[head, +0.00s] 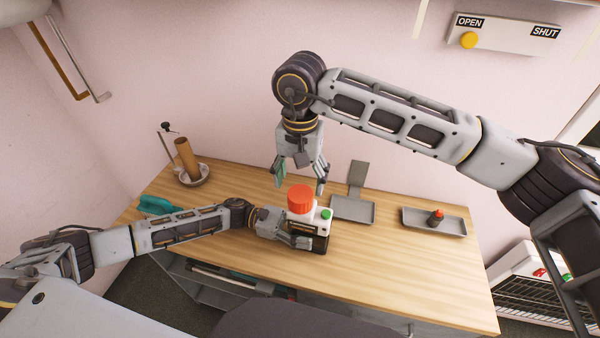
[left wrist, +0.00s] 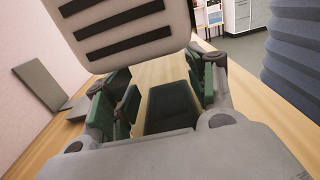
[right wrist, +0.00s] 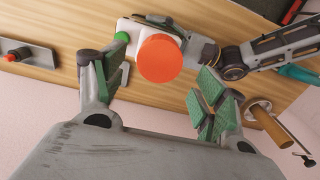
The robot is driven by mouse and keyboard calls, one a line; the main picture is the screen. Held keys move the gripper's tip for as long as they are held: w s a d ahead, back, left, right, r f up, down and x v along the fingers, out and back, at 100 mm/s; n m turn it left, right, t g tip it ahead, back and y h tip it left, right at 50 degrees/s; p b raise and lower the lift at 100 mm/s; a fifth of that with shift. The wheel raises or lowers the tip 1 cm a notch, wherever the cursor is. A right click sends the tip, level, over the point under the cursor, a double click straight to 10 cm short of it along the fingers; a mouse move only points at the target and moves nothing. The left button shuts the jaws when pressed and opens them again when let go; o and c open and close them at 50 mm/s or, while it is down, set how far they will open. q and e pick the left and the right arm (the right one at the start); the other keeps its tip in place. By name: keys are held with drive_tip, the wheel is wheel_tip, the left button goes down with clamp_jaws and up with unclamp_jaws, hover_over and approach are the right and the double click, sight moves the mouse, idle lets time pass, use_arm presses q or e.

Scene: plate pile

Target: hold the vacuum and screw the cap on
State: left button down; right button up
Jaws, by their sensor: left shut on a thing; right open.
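The vacuum (head: 321,228) is a small white and black unit with a green knob (head: 326,214), standing on the wooden table. Its slotted white side (left wrist: 120,28) fills the top of the left wrist view. The red cap (head: 300,197) is on top of the vacuum; I cannot tell how tightly it is seated. My left gripper (head: 290,232) is shut on the vacuum from the left, low on its body. My right gripper (head: 300,184) is open and points down just above the cap. In the right wrist view the cap (right wrist: 160,58) shows between the spread fingers, which hold nothing.
A grey tray (head: 352,209) with an upright plate is behind the vacuum. Another tray (head: 410,219) at the right holds a small red-topped object (head: 436,217). A brown roll (head: 187,158) stands on a holder at the back left. The table's front right is clear.

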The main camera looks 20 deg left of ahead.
sight(300, 193)
drive_tip(key=shift+f, duration=3.35)
drive_tip(key=c, duration=1)
drive_tip(key=shift+c, duration=0.2)
drive_tip(key=shift+m, duration=0.3)
